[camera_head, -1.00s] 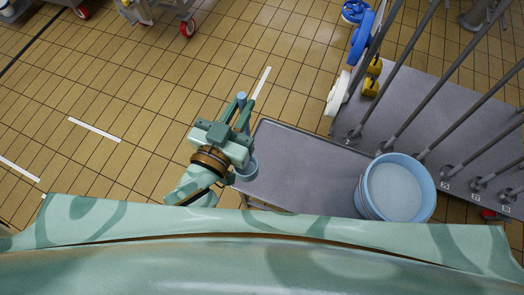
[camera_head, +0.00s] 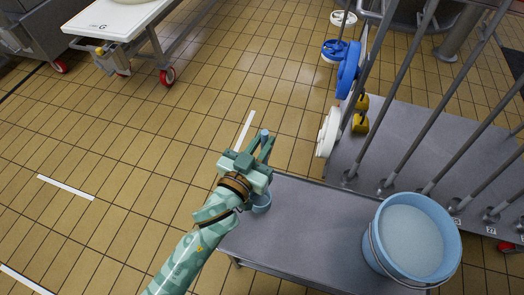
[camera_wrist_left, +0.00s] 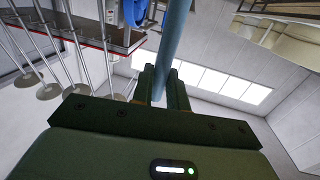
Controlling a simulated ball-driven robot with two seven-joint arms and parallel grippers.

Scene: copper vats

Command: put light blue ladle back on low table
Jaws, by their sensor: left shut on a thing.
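My left gripper (camera_head: 260,150) is shut on the light blue ladle's handle. The ladle's bowl (camera_head: 262,203) hangs below the gripper and shows just inside the left edge of the grey low table (camera_head: 310,225); I cannot tell whether it touches the top. The handle's upper end shows above the gripper. In the left wrist view the ladle's handle (camera_wrist_left: 174,38) rises between the two fingers of the left gripper (camera_wrist_left: 163,88). My right gripper is not in view.
A light blue bucket (camera_head: 375,245) with pale contents stands on the table's right part. Grey poles rise from a metal platform (camera_head: 390,130) behind. White and blue wheels (camera_head: 328,131) hang at its left side. The table's middle is bare. A white cart (camera_head: 110,20) stands far left.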

